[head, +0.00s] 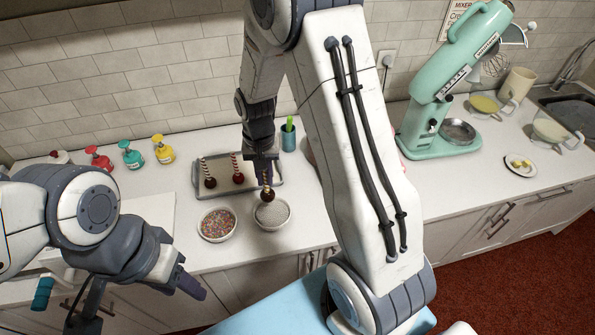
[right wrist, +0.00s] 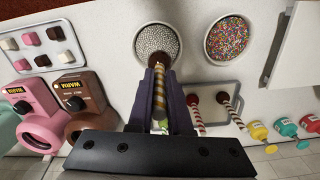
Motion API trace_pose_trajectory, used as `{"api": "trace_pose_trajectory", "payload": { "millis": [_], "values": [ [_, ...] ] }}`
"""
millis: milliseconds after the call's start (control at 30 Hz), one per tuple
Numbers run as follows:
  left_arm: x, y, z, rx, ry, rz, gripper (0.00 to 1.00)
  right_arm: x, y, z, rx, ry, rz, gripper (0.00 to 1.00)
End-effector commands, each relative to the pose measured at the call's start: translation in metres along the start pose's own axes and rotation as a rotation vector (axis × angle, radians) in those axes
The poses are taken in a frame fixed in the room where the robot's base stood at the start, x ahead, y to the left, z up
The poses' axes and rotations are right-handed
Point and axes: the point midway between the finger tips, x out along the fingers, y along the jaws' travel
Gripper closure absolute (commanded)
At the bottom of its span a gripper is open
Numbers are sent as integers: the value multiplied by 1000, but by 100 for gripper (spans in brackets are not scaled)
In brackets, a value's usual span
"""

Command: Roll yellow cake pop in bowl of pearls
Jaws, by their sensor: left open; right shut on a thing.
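My right gripper (head: 266,172) is shut on the stick of the yellow cake pop (head: 268,195), its dark brown ball hanging downward. In the right wrist view the yellow-striped stick (right wrist: 160,95) lies between the fingers (right wrist: 160,78), and the ball is at the near rim of the bowl of pearls (right wrist: 141,32). The white bowl of silvery pearls (head: 273,214) stands on the counter under the ball. Whether the ball touches the pearls I cannot tell. My left gripper (head: 190,284) is open and empty, low at the left, away from the bowls.
A bowl of colourful sprinkles (head: 217,225) stands just left of the pearls.

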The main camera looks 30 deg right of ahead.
Motion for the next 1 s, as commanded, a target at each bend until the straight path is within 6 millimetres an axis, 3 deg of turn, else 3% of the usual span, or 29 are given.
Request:
{"api": "trace_pose_trajectory", "payload": {
  "millis": [267,700,1000],
  "values": [
    [10,-1,1,-1,0,0,50,12,-1,0,-2,0,0,100],
    [50,-4,3,-8,0,0,50,58,0,1,-1,-1,1,100],
    [59,-4,3,-10,0,0,50,73,0,0,0,0,0,100]
  ]
}}
